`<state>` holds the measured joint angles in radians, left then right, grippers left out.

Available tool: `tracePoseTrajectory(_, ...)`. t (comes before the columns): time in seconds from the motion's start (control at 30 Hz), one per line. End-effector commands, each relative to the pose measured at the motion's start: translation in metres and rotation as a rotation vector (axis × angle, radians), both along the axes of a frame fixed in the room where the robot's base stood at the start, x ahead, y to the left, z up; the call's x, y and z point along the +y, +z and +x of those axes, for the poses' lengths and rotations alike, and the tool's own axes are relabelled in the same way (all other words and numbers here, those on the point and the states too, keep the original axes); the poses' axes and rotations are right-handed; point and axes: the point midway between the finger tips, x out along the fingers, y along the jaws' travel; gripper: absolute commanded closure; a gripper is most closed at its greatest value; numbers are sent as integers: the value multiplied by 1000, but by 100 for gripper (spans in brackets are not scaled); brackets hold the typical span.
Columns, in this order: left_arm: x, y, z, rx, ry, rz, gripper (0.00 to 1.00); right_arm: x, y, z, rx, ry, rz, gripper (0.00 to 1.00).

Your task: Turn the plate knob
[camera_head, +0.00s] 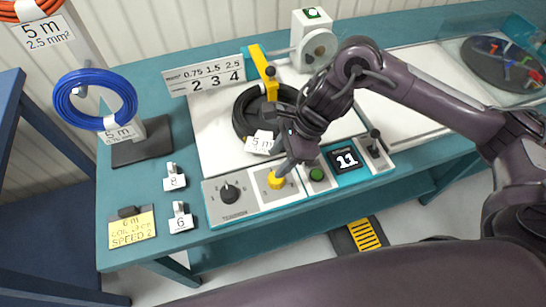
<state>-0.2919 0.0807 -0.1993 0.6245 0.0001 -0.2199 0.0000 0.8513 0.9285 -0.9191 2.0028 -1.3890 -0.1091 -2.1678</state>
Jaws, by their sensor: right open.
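I cannot tell for certain which is the plate knob. My right gripper (282,170) points down at the yellow knob, with its tips right at it. The gripper is open, but its fingers are small and partly hidden, and contact is unclear. My left gripper is out of view.
Right of the yellow knob are a green button (317,174), a display reading 11 (346,160) and a black lever (377,143). A black cable coil (246,112) lies behind. Numbered tags (181,219), a yellow note (132,229) and a blue coil stand (95,99) are left.

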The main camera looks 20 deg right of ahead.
Motion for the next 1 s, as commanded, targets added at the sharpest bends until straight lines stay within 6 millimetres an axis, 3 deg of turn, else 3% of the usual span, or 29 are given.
tracePoseTrajectory(0.03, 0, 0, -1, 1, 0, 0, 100, -13, 3, -2, -3, 50, -30, 54)
tracePoseTrajectory(0.17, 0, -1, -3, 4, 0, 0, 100, -26, 3, -7, 3, 122, -59, 54)
tracePoseTrajectory(0.47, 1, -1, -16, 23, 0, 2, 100, -10, -33, -9, 8, 129, -59, 54)
tracePoseTrajectory(0.7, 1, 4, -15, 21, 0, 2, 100, 1, -61, -8, 4, 126, -60, 54)
tracePoseTrajectory(1.0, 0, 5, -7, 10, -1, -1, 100, 4, -67, -8, 1, 126, -61, 54)
